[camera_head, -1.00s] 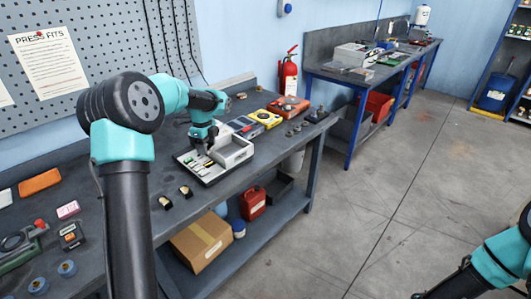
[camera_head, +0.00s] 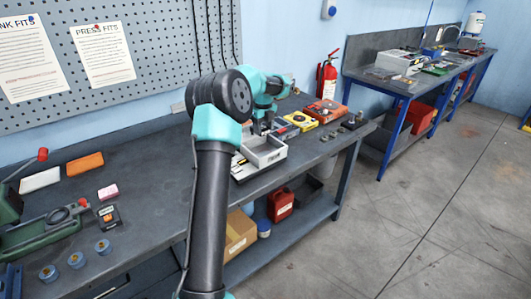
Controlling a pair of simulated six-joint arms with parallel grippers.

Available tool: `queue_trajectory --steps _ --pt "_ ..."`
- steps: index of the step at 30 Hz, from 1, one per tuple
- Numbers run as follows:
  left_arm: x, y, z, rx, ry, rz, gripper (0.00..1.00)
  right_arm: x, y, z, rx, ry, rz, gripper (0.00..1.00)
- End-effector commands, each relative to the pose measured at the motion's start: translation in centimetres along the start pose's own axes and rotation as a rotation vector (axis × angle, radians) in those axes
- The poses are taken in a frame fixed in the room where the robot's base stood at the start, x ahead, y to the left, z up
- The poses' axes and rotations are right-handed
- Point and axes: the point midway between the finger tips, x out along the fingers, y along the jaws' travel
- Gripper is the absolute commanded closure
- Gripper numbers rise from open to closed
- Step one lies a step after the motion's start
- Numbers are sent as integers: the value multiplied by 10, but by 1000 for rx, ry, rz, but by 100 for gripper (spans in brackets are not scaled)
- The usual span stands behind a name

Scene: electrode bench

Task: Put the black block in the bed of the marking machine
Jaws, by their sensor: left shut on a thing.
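My left gripper (camera_head: 263,128) is over the back of the light grey open box (camera_head: 268,154) on the bench. It is shut on a small piece, mostly hidden by the fingers and too small to identify for sure as the black block. At the left stands a green machine (camera_head: 40,236) with a black round part and a red knob. I cannot tell whether it is the marking machine. My right gripper is out of view.
Near the green machine lie a small black device (camera_head: 108,217), a pink block (camera_head: 108,192), an orange block (camera_head: 85,164) and blue round parts (camera_head: 76,260). The bench middle-left is clear.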

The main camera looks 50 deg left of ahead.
Motion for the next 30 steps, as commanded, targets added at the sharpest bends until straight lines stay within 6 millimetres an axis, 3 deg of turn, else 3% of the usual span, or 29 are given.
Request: queue_trajectory --steps 9,21,30 --pt "43 0 0 -1 0 1 79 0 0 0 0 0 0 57" --pt "49 0 0 -1 0 0 79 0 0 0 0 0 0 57" --pt "88 0 0 -1 1 1 79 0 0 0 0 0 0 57"
